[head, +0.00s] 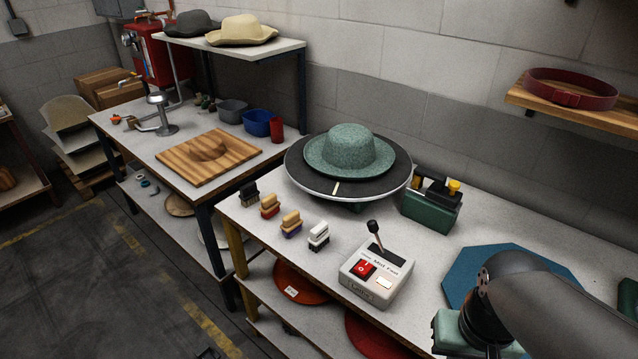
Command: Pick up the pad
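My arm comes in at the lower right, over the front right of the near bench. The end of my arm (485,318) points down there, and its fingers are not clearly visible. A pale teal block (448,332) shows at this end; I cannot tell whether it is part of my gripper or a separate thing. A flat blue octagonal mat (462,278) lies on the bench, partly covered by my arm. Which thing is the pad is not clear. Several small brush-like blocks stand in a row at the bench's front left, among them a white one (318,235).
A green hat (350,152) sits on a round dark turntable (300,172). A grey control box (377,275) with a lever and red switch stands near the front edge. A green box (430,208) is behind it. A wall shelf (540,102) holds a red band.

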